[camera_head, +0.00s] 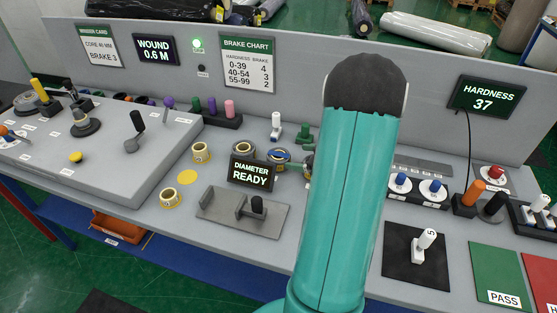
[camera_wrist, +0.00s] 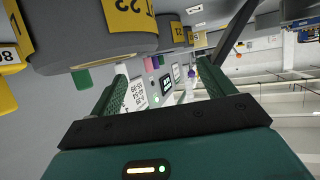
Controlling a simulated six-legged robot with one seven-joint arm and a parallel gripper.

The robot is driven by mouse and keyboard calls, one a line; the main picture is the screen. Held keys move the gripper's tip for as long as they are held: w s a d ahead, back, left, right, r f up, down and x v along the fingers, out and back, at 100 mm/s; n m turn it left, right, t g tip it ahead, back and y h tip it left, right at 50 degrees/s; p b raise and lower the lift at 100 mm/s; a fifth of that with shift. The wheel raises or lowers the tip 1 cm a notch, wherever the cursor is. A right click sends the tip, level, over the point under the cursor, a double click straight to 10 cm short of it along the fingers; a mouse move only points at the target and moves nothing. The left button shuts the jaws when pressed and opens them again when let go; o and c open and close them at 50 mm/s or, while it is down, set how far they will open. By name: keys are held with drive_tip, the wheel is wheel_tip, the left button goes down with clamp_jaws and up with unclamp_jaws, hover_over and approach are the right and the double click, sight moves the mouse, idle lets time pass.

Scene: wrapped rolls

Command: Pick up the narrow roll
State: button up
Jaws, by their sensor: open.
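Several small wrapped rolls stand on the grey bench in the head view: a cream roll (camera_head: 170,197) at the front left, a second cream roll (camera_head: 201,153) behind it, a third roll (camera_head: 243,150) behind the diameter display, and a roll with a blue band (camera_head: 278,156) to its right. I cannot tell for sure which one is the narrow roll. My gripper (camera_wrist: 165,88) shows in the wrist view with its two green fingers wide apart and nothing between them. In the head view my arm hides the gripper and part of the bench.
The diameter display (camera_head: 251,173) reads READY behind a grey gauge plate (camera_head: 242,214). A hardness display (camera_head: 485,97) reads 37. A sloped lever console (camera_head: 90,150) fills the left. A PASS pad (camera_head: 500,276) lies front right. Large grey bodies with yellow number labels (camera_wrist: 128,14) loom close in the wrist view.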

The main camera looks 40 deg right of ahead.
sight(274, 154)
drive_tip(key=x, duration=0.7)
drive_tip(key=shift+a, duration=0.2)
drive_tip(key=c, duration=0.9)
